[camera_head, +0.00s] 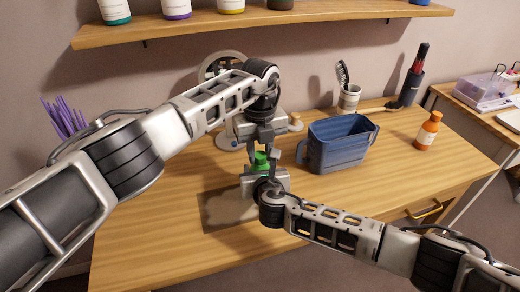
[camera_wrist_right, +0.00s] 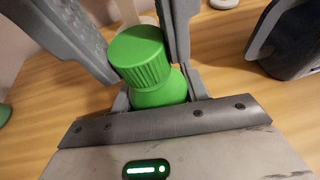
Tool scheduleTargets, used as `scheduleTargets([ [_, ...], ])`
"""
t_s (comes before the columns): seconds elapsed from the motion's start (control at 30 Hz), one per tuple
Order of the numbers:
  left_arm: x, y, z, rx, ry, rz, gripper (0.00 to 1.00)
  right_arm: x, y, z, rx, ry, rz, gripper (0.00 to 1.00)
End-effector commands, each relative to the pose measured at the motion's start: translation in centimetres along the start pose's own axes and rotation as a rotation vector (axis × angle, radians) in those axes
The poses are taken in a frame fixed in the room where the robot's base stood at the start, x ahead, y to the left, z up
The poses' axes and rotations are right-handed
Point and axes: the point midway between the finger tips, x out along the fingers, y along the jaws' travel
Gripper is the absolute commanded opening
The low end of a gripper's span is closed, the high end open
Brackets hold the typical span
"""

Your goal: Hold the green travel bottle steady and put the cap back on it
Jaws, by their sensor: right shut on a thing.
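The green travel bottle (camera_wrist_right: 166,90) is held between the fingers of my right gripper (camera_head: 265,168), just in front of its palm. A ribbed green cap (camera_wrist_right: 138,55) sits on top of the bottle; it also shows in the head view (camera_head: 261,157). I cannot tell how tightly it is seated. My left gripper (camera_head: 262,149) comes down from above. Its two grey fingers stand apart on either side of the cap in the right wrist view, close to it, with a narrow gap at the right. Most of the bottle is hidden in the head view.
A blue bin (camera_head: 338,150) stands right of the grippers. An orange bottle (camera_head: 428,132) is farther right. A brush cup (camera_head: 349,99) and a dark holder (camera_head: 411,86) stand behind. A grey mat (camera_head: 222,212) lies below. A shelf (camera_head: 280,21) hangs above. The table's front left is clear.

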Motion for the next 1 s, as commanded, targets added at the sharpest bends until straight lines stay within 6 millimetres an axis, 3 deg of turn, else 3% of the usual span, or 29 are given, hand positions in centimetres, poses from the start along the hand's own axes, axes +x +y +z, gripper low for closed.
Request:
scheduleTargets([
  [0.27, -0.02, 0.03, 0.02, 0.025, 0.000, 0.001, 0.00, 0.01, -0.06, -0.09, 0.000, 0.002, -0.001, 0.00],
  [0.7, -0.02, 0.01, 0.07, 0.786, -0.002, 0.001, 0.00, 0.02, -0.07, -0.09, 0.000, 0.002, -0.002, 0.00],
  [1.0, 0.00, 0.00, 0.07, 0.849, -0.002, 0.001, 0.00, 0.01, -0.07, -0.09, 0.000, 0.002, -0.002, 0.00],
])
